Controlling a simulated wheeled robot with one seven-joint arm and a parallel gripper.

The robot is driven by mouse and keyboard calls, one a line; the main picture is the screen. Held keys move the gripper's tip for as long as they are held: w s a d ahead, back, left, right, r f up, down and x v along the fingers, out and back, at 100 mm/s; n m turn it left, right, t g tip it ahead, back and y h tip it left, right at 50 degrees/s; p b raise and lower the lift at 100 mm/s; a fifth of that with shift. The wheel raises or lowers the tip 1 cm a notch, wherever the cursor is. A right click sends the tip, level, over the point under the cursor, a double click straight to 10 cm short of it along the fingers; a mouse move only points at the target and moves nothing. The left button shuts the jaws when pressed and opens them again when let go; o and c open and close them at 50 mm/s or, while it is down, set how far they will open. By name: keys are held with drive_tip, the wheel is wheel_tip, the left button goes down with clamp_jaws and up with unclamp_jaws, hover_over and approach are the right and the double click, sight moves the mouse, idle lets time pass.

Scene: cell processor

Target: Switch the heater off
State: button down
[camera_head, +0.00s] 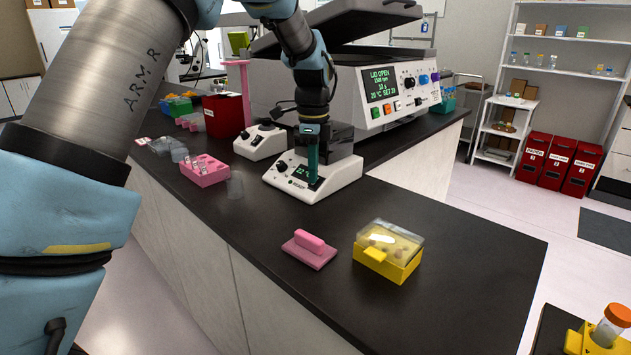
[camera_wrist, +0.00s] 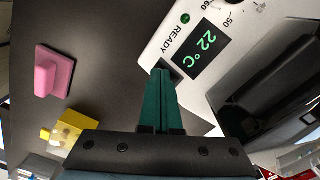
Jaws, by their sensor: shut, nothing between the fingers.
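The heater (camera_head: 335,187) is a small white unit with a dark block at its back, standing on the black bench. Its face shows a lit green "22 °C" display (camera_wrist: 203,54), the word READY and a green light (camera_wrist: 185,18). A black dial knob (camera_head: 282,166) is at its left. My gripper (camera_head: 313,182) points down at the heater's front, its green fingers shut and empty. In the wrist view the fingertips (camera_wrist: 161,72) are over a small dark switch (camera_wrist: 172,70) beside the display. They partly hide it, so I cannot tell its position or whether they touch it.
A pink block (camera_head: 309,249) and a yellow box with a clear lid (camera_head: 387,268) stand nearer the bench's front. A pink rack (camera_head: 205,174) and another white knobbed unit (camera_head: 260,143) are left. A large lid-open machine (camera_head: 385,82) stands behind. The front right bench is clear.

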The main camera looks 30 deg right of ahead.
wheel_tip(320, 180, up, 7)
drive_tip(key=p, duration=0.5)
drive_tip(key=shift+f, duration=0.15)
idle(0.4)
drive_tip(key=w+a+n, duration=0.3)
drive_tip(key=a+n, duration=1)
drive_tip(key=a, duration=1)
drive_tip(key=s+a+f+n, duration=0.1)
drive_tip(key=s+a+n, duration=0.4)
drive_tip(key=a, duration=0.4)
drive_tip(key=s+a+f+n+t, duration=0.1)
drive_tip(key=s+a+f+n, duration=0.1)
drive_tip(key=s+a+n, duration=0.2)
drive_tip(key=a+n, duration=0.3)
drive_tip(key=a, duration=0.2)
drive_tip(key=shift+s+a+f+n+t, duration=0.2)
drive_tip(key=shift+s+a+n+t, duration=0.1)
drive_tip(key=shift+s+a, duration=0.1)
drive_tip(key=shift+d, duration=0.1)
